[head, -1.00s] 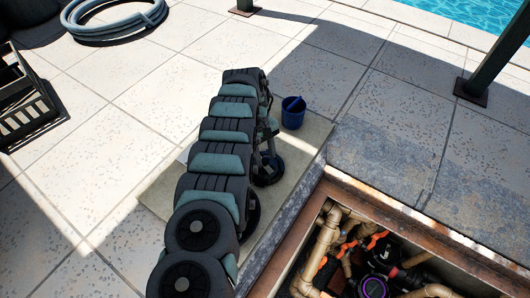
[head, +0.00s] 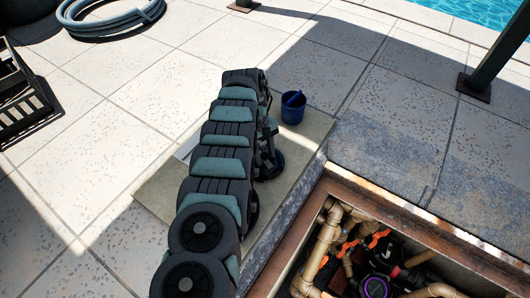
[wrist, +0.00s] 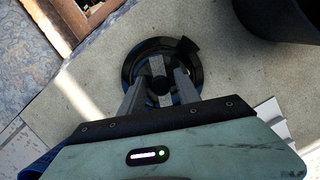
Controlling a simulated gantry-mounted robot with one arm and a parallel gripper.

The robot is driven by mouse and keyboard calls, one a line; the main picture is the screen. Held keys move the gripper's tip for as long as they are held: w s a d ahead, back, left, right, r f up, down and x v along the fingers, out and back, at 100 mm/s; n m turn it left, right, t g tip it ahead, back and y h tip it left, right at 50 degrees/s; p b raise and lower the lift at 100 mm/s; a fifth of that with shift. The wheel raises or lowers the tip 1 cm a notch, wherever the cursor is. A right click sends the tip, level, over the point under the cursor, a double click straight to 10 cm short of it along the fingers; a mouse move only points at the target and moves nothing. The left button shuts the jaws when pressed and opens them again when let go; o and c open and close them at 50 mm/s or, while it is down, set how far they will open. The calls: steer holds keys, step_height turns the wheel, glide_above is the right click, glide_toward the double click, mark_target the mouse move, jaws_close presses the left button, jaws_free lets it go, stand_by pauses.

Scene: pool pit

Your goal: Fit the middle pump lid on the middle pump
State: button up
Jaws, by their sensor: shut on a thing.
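A round black lid (wrist: 160,65) with a central knob and a small tab at its rim shows in the wrist view. My gripper (wrist: 160,88) is shut on its middle, one finger on each side. In the head view the lid (head: 270,165) is partly hidden behind my arm, over or on the beige mat; I cannot tell if it touches. The pit at the lower right holds a black pump part (head: 384,252) and a purple-ringed pump part (head: 375,287). I cannot tell which is the middle pump.
A blue bucket (head: 292,108) stands on the mat (head: 165,195) near the lid. The pit's rusty frame (head: 400,215) lies right of my arm, with tan pipes (head: 325,245) and orange valve handles inside. A dark post (head: 490,65) stands at the far right.

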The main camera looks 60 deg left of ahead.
steer(key=shift+x, duration=0.9)
jaws_close()
steer(key=shift+s+f, duration=0.15)
steer(key=shift+r+p, duration=0.7)
steer(key=shift+r, duration=0.15)
steer(key=shift+s+d+r+p, duration=0.15)
steer(key=shift+d+r+p, duration=0.05)
steer(key=shift+r+p, duration=0.4)
steer(key=shift+p+v, duration=0.45)
steer(key=shift+v, duration=0.65)
steer(key=shift+r, duration=0.1)
